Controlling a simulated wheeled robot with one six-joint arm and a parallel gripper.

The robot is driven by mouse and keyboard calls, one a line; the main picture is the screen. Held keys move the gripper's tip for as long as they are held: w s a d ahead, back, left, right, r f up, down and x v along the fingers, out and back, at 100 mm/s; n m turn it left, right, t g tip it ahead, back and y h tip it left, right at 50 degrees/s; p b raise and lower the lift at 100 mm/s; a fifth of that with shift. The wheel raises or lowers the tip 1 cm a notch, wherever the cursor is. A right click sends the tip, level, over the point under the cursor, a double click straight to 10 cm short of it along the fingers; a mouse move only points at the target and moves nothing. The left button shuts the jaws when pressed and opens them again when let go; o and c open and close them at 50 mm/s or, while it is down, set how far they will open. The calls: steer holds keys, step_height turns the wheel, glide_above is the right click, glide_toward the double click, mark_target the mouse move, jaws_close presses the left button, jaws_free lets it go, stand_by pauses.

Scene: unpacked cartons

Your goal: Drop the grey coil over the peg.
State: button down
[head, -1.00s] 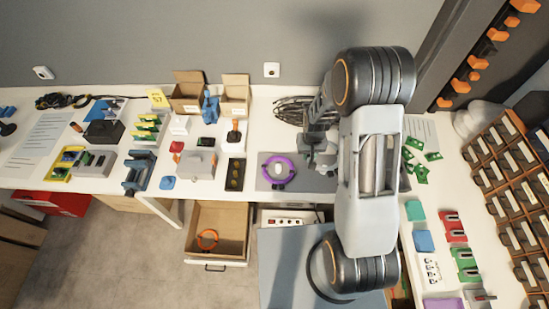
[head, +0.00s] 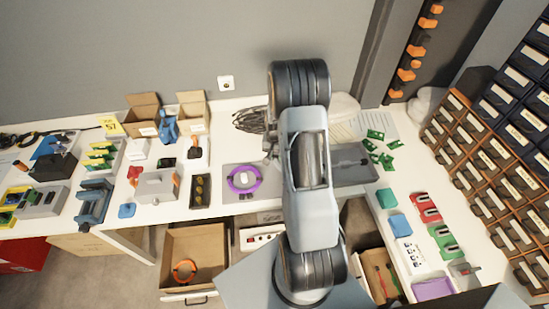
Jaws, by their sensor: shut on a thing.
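The grey coil (head: 250,120), a bundle of dark looped cable, shows at the back of the white worktop, left of my arm. Its right part is hidden behind the arm. My gripper (head: 270,147) is mostly hidden by my own wrist and arm, beside the coil's near right side. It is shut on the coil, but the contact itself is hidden. I cannot pick out the peg with certainty; several orange pegs (head: 416,50) stick out of a dark upright panel at the upper right.
A purple ring (head: 244,180) lies on a grey mat left of my arm. Small cartons (head: 143,115) stand behind it to the left. Green pieces (head: 375,134) lie to the right. Drawer racks (head: 470,150) line the right side. An open drawer (head: 195,250) juts out below.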

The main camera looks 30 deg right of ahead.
steer(key=b, duration=0.3)
glide_above(276, 173)
steer(key=shift+f, duration=2.3)
steer(key=shift+s, duration=0.15)
steer(key=shift+f, duration=0.2)
steer(key=shift+f+b, duration=2.25)
steer(key=shift+f, duration=0.25)
steer(key=c, duration=0.8)
jaws_free()
steer(key=shift+r, duration=0.1)
steer(key=shift+c, duration=0.2)
steer(key=shift+r, duration=0.1)
step_height(276, 173, up, 14)
steer(key=shift+f, duration=0.15)
